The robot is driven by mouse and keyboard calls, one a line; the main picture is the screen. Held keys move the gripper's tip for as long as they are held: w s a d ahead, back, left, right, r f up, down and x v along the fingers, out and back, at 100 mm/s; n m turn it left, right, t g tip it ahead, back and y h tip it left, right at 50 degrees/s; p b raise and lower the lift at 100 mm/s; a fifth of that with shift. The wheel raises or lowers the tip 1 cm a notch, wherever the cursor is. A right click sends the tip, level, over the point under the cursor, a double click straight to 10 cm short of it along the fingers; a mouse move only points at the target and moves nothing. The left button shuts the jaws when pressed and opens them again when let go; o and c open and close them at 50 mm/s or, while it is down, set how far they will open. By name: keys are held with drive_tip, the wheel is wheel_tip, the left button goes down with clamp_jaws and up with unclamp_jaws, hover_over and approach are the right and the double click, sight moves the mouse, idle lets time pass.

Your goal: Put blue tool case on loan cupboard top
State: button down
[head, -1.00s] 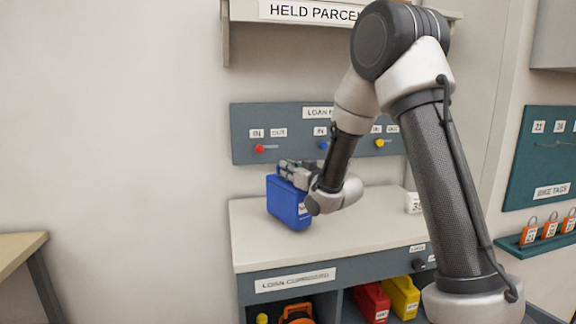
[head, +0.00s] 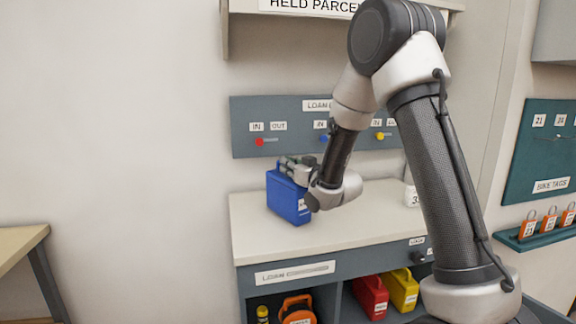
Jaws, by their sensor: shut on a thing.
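The blue tool case (head: 287,198) is upright at the left part of the loan cupboard top (head: 350,221). It is at or just above the surface; I cannot tell whether its base touches. My gripper (head: 291,172) is shut on the case at its upper end, and my wrist hides part of the case's right side. The cupboard top is pale, with bare room in front of and to the right of the case.
A grey loan board (head: 240,142) with colored sliders is on the wall behind. Below the top, open shelves hold a red case (head: 371,297), a yellow case (head: 403,290) and an orange item (head: 297,310). A numbered white block (head: 411,196) stands at the back right.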

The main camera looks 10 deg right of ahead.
drive_tip(key=c, duration=1.6)
unclamp_jaws()
drive_tip(key=shift+f, duration=0.15)
drive_tip(key=shift+c, duration=0.2)
drive_tip(key=v, duration=0.7)
drive_tip(key=shift+s+d, duration=0.15)
drive_tip(key=d, duration=0.1)
drive_tip(key=d+m+h, duration=0.1)
drive_tip(key=d, duration=0.1)
drive_tip(key=d+h, duration=0.1)
drive_tip(key=shift+s+d+m, duration=0.25)
drive_tip(key=shift+s+m, duration=0.05)
drive_tip(key=shift+s, duration=0.1)
drive_tip(key=shift+o, duration=0.6)
drive_tip(key=s+d+r+m+g+h, duration=0.1)
drive_tip(key=s+d+r+g+h, duration=0.1)
drive_tip(key=s+d+g+h, duration=0.2)
drive_tip(key=s+d, duration=0.1)
drive_tip(key=s, duration=0.2)
drive_tip(key=shift+s+r, duration=0.4)
drive_tip(key=s+d+m+g+h, duration=0.1)
drive_tip(key=s+g, duration=0.7)
drive_tip(key=s, duration=2.1)
drive_tip(key=shift+d+f+m, duration=0.2)
drive_tip(key=shift+d+m, duration=0.3)
drive_tip(key=shift+d, duration=0.2)
